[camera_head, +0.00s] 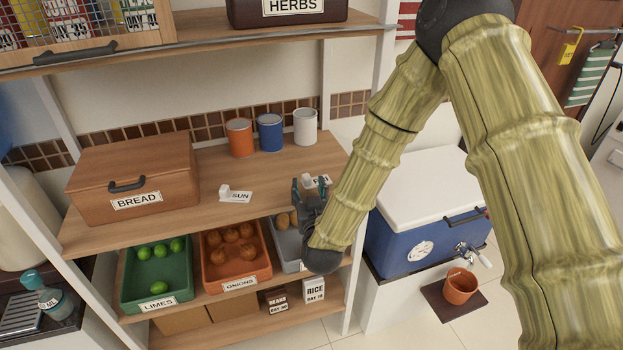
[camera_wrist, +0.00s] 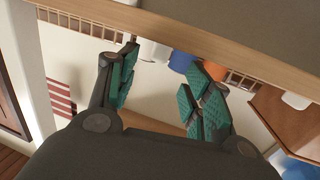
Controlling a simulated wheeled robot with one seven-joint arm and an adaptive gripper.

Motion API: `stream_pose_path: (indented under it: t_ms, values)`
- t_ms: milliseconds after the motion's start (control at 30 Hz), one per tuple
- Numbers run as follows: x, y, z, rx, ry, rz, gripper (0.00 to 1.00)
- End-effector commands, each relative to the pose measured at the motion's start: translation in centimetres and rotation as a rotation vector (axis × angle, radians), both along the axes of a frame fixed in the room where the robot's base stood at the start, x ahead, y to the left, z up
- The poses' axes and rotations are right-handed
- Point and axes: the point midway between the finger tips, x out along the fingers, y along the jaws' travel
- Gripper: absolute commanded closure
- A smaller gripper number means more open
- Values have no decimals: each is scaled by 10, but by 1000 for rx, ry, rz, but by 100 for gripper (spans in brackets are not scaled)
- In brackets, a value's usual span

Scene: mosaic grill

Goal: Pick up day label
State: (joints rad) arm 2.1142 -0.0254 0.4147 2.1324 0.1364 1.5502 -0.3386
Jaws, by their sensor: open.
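A small white day label reading SUN (camera_head: 236,195) lies on the middle wooden shelf, right of the bread box. A second white label (camera_head: 318,181) stands farther right, partly hidden behind my gripper, so its text is not fully readable. My gripper (camera_head: 307,190) is at the shelf's front edge, close to this second label. In the wrist view the fingers of my gripper (camera_wrist: 163,88) are spread apart with no label visibly held between them. Whether they touch the second label cannot be told.
A bread box (camera_head: 134,176) sits left on the shelf (camera_head: 215,165). Orange (camera_head: 240,138), blue (camera_head: 270,133) and white (camera_head: 305,127) canisters stand behind. Below are bins of limes (camera_head: 130,285) and onions (camera_head: 215,280). A blue cooler (camera_head: 410,235) stands right. An upper shelf (camera_head: 215,42) hangs above.

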Motion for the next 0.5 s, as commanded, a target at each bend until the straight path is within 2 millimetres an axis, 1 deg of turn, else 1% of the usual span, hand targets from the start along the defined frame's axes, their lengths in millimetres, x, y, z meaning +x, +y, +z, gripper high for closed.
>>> stream_pose_path:
  t_ms: [100, 267, 367, 500]
  values:
    - [12, 2, 1, 0, 1, 1, 50]
    - [20, 2, -1, 0, 1, 1, 50]
    - [28, 3, 0, 0, 2, 1, 50]
    - [48, 5, -1, 0, 2, -1, 50]
